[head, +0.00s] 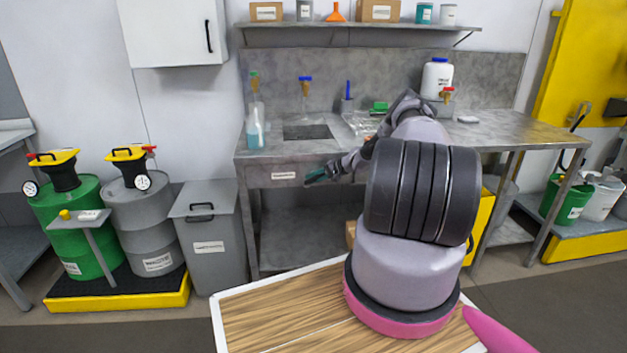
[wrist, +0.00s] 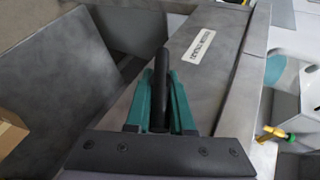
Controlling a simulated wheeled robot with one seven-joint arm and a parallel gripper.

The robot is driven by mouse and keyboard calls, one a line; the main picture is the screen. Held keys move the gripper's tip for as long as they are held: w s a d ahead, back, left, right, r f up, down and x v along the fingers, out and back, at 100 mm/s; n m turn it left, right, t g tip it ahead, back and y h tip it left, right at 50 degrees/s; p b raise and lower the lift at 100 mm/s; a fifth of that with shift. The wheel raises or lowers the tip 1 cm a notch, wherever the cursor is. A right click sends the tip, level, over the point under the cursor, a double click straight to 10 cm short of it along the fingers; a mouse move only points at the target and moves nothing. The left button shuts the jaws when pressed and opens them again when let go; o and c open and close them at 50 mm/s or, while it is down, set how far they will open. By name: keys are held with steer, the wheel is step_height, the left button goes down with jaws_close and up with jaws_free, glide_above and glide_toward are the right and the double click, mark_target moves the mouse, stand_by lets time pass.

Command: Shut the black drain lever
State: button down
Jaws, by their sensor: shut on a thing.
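My gripper's teal fingers (wrist: 160,98) are closed on a black lever (wrist: 161,62), a slim dark bar between them in the wrist view. The lever stands out at the grey sink unit's front panel (wrist: 208,75), beside a white label (wrist: 201,48) whose text I cannot read. In the head view my gripper (head: 314,176) is at the front of the sink unit (head: 255,176), just right of its label (head: 284,175). In the head view I cannot make out the lever apart from my gripper.
The sink basin (head: 307,132) is set in the steel counter above. A wash bottle (head: 255,128) stands on the counter at left. A grey bin (head: 208,230) stands left of the unit. The wooden-topped surface (head: 275,310) lies in front. Open space shows under the counter.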

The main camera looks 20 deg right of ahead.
steer(key=t+y, duration=0.1)
steer(key=y, duration=0.1)
steer(key=m+t+y, duration=0.1)
steer(key=y, duration=0.1)
steer(key=shift+a+r+m, duration=0.1)
steer(key=shift+a+m, duration=0.05)
steer(key=shift+m, duration=0.15)
steer(key=shift+t+y, duration=0.4)
steer(key=c, duration=0.8)
jaws_free()
steer(key=v, duration=1)
steer(key=shift+s+d+r, duration=0.15)
steer(key=shift+s+d, duration=0.05)
steer(key=shift+d, duration=0.05)
steer(key=shift+d, duration=0.1)
